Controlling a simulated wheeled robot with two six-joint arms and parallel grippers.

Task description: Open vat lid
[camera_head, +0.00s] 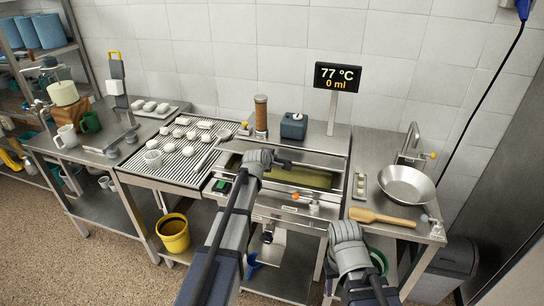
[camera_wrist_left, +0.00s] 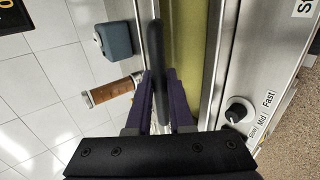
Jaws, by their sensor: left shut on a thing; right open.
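The steel vat (camera_head: 325,200) stands in the middle of the head view, with yellow-green contents (camera_head: 305,178) showing through a long gap in its top. The contents also show in the left wrist view (camera_wrist_left: 210,60). My left gripper (camera_head: 281,162) is over the vat, shut on a dark bar handle (camera_wrist_left: 157,50). The handle runs beside a steel edge along the gap; the lid's full outline is hard to make out. My right gripper (camera_head: 345,231) is open and empty, in front of the vat's right end.
A display post (camera_head: 337,77) reading 77 °C, a dark blue container (camera_head: 293,126) and a brown cylinder (camera_head: 261,114) stand behind the vat. A slatted tray (camera_head: 175,160) with white blocks is left.

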